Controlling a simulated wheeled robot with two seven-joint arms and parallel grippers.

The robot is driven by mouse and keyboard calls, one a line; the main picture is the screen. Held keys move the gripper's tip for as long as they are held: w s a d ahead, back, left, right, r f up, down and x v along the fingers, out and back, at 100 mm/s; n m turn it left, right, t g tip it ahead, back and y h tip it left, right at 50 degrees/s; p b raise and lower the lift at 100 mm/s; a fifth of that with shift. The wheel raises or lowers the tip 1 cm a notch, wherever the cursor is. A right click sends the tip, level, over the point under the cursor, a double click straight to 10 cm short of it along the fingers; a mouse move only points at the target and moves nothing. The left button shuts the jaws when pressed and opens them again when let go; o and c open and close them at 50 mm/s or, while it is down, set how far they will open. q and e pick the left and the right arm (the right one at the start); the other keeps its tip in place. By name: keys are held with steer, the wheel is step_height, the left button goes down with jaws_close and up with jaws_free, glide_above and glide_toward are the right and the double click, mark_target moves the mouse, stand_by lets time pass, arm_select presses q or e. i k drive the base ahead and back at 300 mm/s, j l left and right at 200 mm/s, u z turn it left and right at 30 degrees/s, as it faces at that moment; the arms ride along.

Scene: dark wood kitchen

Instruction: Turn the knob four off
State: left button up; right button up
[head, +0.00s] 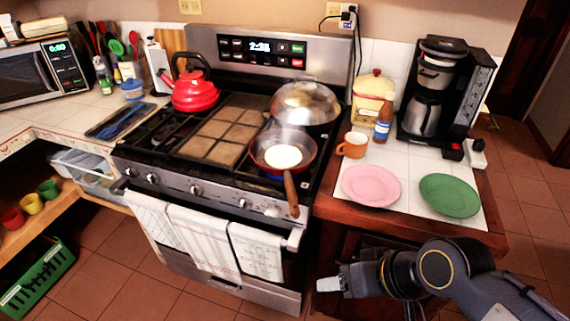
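The stove (225,190) stands in the middle of the head view, with a row of several round knobs on its front panel. Knobs show at the left end (131,172), near the middle (196,190) and near the right end (271,212). I cannot tell which is knob four or how each is turned. A red pan (258,158) with a round white thing in it sits on the front right burner, steam above it. My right gripper (328,284) is low, right of the stove front and apart from the knobs; its finger opening is unclear. My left gripper is not in view.
The pan's wooden handle (291,195) juts over the front panel near the right knobs. Towels (200,240) hang on the oven handle. A pink plate (371,186), green plate (450,196) and orange mug (352,146) stand on the right counter. Floor in front is clear.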

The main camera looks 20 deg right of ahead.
mark_target(273, 209)
steer(key=i+j+z, duration=0.1)
steer(key=j+z, duration=0.15)
steer(key=i+j+z, duration=0.1)
steer(key=j+z, duration=0.15)
steer(key=j, duration=0.2)
steer(key=j+z, duration=0.25)
steer(key=i+j, duration=0.05)
steer(key=j, duration=0.05)
